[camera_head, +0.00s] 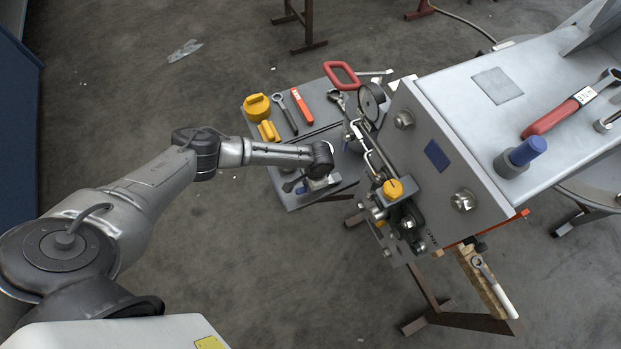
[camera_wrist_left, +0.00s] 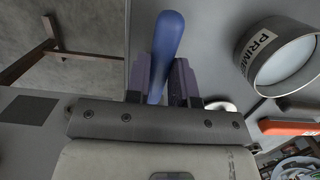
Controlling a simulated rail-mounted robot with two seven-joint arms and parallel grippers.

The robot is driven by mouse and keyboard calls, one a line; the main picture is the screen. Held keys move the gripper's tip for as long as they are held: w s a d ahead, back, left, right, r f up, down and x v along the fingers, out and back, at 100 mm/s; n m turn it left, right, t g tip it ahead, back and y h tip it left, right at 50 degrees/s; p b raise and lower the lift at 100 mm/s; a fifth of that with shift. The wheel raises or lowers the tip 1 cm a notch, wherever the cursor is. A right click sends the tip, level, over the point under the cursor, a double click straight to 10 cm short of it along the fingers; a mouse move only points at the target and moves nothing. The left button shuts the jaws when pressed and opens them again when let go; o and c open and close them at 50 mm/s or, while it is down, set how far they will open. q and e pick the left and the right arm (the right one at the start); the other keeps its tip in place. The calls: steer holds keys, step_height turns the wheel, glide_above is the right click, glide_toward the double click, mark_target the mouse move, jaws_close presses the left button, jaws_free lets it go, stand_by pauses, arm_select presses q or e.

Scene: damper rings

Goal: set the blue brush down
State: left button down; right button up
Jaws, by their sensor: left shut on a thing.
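The blue brush (camera_wrist_left: 165,45) shows in the left wrist view as a rounded blue handle between the two dark fingers of my left gripper (camera_wrist_left: 166,82). The gripper is shut on it, and the handle's end points up in the picture. In the head view my left gripper (camera_head: 320,182) is over the near end of the grey tool table (camera_head: 292,203), left of the large metal block. The wrist mostly hides the gripper and brush there. I cannot tell whether the brush touches the table. My right gripper is not in view.
A can labelled PRIMER (camera_wrist_left: 283,58) is right of the fingers in the wrist view. Yellow parts (camera_head: 257,107), wrenches and a red-handled tool (camera_head: 341,75) lie on the table's far part. The metal block (camera_head: 425,165) with fittings stands close on the right.

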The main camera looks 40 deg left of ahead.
arm_select(q)
steer(key=shift+f, duration=0.1)
steer(key=shift+s+a+f+t, duration=0.1)
steer(key=shift+s+f+t, duration=0.05)
steer(key=shift+f+t, duration=0.15)
steer(key=shift+s+f+t+h+p, duration=0.15)
steer(key=shift+f+t+h+p, duration=0.15)
steer(key=shift+t+p, duration=0.15)
stand_by(0.3)
steer(key=c, duration=1.3)
jaws_free()
